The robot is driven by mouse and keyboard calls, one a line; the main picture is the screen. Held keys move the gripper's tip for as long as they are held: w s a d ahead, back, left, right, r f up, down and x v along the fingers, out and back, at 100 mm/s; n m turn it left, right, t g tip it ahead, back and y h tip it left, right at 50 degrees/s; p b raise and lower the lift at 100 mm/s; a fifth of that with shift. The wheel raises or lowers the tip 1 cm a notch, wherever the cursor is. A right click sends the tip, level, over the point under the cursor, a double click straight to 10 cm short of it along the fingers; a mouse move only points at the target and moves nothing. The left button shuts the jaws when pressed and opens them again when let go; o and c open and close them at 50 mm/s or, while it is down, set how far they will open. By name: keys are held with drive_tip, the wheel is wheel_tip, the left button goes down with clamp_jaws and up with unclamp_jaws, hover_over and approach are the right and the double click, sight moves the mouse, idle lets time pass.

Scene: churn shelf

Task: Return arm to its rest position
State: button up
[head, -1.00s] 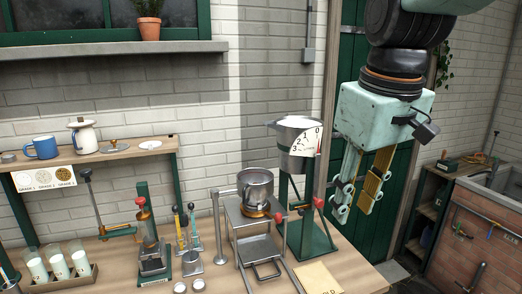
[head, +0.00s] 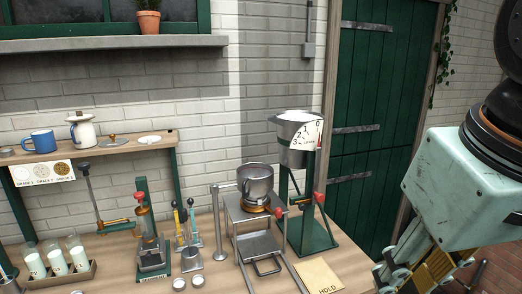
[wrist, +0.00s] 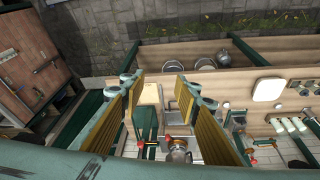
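My gripper (head: 412,276) is at the lower right of the head view, in front of the green door and beyond the right end of the workbench (head: 352,262). Its pale green body is tilted and its fingers point down and left. In the wrist view the two yellow-padded fingers of my gripper (wrist: 158,88) stand wide apart with nothing held between them. The bench lies below, seen from above. The lowest part of the fingers is close to the bottom edge of the head view.
The bench carries a dial scale with a pail (head: 298,138), a metal pot (head: 256,184) on a stand, a lever press (head: 150,240) and a HOLD card (head: 318,276). A shelf (head: 95,152) holds a blue mug (head: 40,145). A brick-fronted unit (wrist: 35,65) stands left in the wrist view.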

drive_tip(key=shift+m, duration=0.5)
drive_tip(key=s, duration=0.1)
drive_tip(key=s+f, duration=0.1)
drive_tip(key=s, duration=0.1)
drive_tip(key=s+f, duration=0.1)
drive_tip(key=shift+s+d+f, duration=0.15)
drive_tip(key=shift+d+f, duration=0.05)
drive_tip(key=shift+c, duration=0.2)
idle(1.3)
